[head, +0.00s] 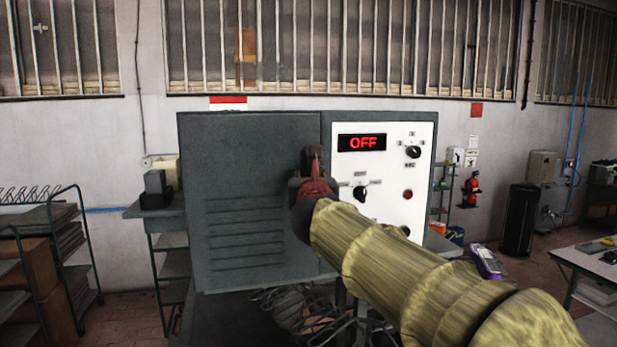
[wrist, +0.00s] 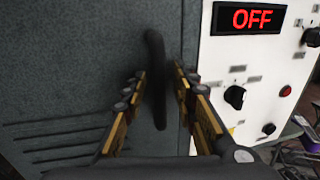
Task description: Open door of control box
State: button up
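The control box door (head: 245,190) is a dark grey panel with vent slots, and it looks closed. It also fills the left of the wrist view (wrist: 70,70). A dark upright handle (wrist: 155,75) stands out from the door near its right edge. My gripper (wrist: 160,78) is open, with one finger on each side of the handle. Small gaps show between the fingers and the handle. In the head view my gripper (head: 315,188) is at the door's right edge, and my arm hides part of the box front.
Right of the door is a white control panel (head: 385,222) with a red OFF display (head: 362,143) and dark knobs. A shelf rack (head: 45,245) stands at the left, and a table (head: 590,258) at the right. Coiled cables (head: 300,312) lie under the box.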

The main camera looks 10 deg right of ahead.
jog(key=shift+c, duration=0.3)
grip_shut()
dwell(0.6)
